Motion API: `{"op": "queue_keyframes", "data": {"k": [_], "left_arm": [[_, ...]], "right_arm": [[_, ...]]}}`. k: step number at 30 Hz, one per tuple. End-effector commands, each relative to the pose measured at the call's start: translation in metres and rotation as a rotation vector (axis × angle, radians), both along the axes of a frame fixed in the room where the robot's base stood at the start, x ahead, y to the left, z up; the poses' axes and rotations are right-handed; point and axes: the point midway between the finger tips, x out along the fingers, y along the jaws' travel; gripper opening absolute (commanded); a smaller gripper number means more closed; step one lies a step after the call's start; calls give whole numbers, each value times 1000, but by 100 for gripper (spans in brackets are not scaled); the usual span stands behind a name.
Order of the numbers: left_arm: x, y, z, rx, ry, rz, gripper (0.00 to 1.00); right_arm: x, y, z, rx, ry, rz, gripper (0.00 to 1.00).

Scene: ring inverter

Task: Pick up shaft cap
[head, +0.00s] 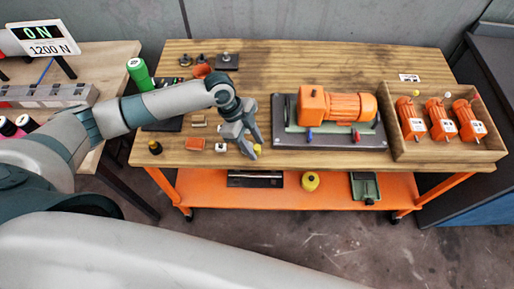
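My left gripper (248,149) reaches down over the wooden table, left of the large orange motor (338,104). Its two fingers look spread apart. A small yellow piece (257,149), perhaps the shaft cap, shows at the right fingertip near the table's front edge. I cannot tell whether it touches the finger, and nothing is clearly held between the fingers. The motor lies on a dark grey base plate (345,139). My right gripper is not in view.
A wooden crate (452,154) with several small orange motors stands at the right. Small parts, including an orange block (195,143) and a dark yellow-topped piece (154,147), lie left of the gripper. A green cylinder (138,73) stands at the left.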

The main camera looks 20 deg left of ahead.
Motion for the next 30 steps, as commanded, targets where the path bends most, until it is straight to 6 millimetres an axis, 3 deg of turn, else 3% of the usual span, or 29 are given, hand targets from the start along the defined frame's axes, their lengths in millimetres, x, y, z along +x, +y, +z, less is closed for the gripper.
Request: {"op": "queue_keyframes", "data": {"k": [4,9,10,23,30], "left_arm": [[0,0,0,0,0,0,40],[0,0,0,0,0,0,2],[0,0,0,0,0,0,0],[1,0,5,-1,-1,-1,0],[2,0,30,-1,-4,0,0]], "right_arm": [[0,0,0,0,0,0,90],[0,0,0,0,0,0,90],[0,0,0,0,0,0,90],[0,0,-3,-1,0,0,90],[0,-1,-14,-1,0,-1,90]]}}
